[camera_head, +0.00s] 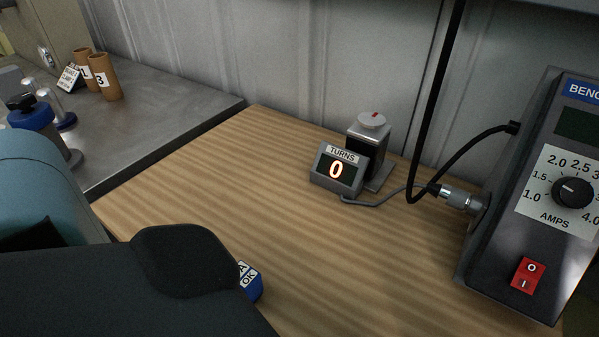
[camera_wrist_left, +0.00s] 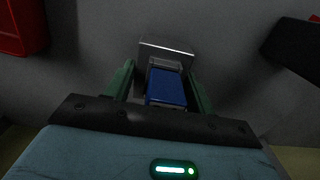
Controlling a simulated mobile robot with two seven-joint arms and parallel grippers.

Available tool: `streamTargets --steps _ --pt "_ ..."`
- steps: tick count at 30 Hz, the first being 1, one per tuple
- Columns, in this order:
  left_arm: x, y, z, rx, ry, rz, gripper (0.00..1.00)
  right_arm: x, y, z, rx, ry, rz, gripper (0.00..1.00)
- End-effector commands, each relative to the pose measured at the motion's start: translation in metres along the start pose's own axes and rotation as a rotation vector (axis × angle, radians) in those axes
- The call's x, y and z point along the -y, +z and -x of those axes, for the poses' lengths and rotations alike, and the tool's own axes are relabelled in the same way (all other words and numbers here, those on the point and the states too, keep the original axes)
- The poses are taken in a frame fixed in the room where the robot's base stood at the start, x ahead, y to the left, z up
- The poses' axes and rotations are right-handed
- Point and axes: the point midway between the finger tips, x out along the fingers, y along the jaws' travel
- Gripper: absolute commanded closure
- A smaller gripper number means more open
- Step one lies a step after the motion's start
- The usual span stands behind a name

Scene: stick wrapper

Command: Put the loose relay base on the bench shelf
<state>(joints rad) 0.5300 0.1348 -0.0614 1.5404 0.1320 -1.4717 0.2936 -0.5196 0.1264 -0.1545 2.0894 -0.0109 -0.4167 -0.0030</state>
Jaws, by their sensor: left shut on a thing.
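In the left wrist view my left gripper (camera_wrist_left: 160,82) has its two green fingers on either side of a blue block (camera_wrist_left: 166,88) with a grey end, shut on it. The block looks like the relay base, but I cannot read any marking on it there. A pale metal plate (camera_wrist_left: 168,50) shows just beyond it. In the head view my dark left arm covers the lower left and hides the gripper. A small blue piece with white "A" and "OK" labels (camera_head: 251,287) shows beside the arm, partly hidden; I cannot tell whether it is held. I cannot make out the bench shelf.
The wooden bench top (camera_head: 215,185) is mostly clear. A "TURNS" counter (camera_head: 337,171) reading 0 stands by a post (camera_head: 370,150) at the back. A bench supply (camera_head: 540,200) with a black cable is at right. Cardboard tubes (camera_head: 104,77) stand on the metal bench at left.

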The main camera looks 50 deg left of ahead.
Motion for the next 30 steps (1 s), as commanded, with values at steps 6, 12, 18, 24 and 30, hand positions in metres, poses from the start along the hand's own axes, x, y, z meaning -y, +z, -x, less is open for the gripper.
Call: streamTargets --steps 6,12,18,24,30 --pt "-0.0006 -0.0014 -0.0007 -0.004 0.001 -0.001 0.76 -0.0007 -0.0045 -0.0012 -0.009 0.001 0.001 0.20" --pt "-0.0006 -0.0012 -0.0031 -0.003 0.001 -0.001 0.76 -0.0007 -0.0055 -0.0015 -0.011 0.002 0.001 0.20" --pt "-0.0005 -0.0008 -0.0039 -0.002 0.001 -0.001 0.25 -0.0007 -0.0056 -0.0016 -0.012 0.002 0.001 0.20" --pt "-0.0005 -0.0007 -0.0040 -0.002 0.001 -0.001 0.24 -0.0007 -0.0055 -0.0017 -0.011 0.002 0.000 0.20" --pt "-0.0004 -0.0009 0.0040 -0.003 0.001 -0.001 0.24 -0.0006 -0.0071 -0.0003 -0.013 0.002 0.001 0.20"
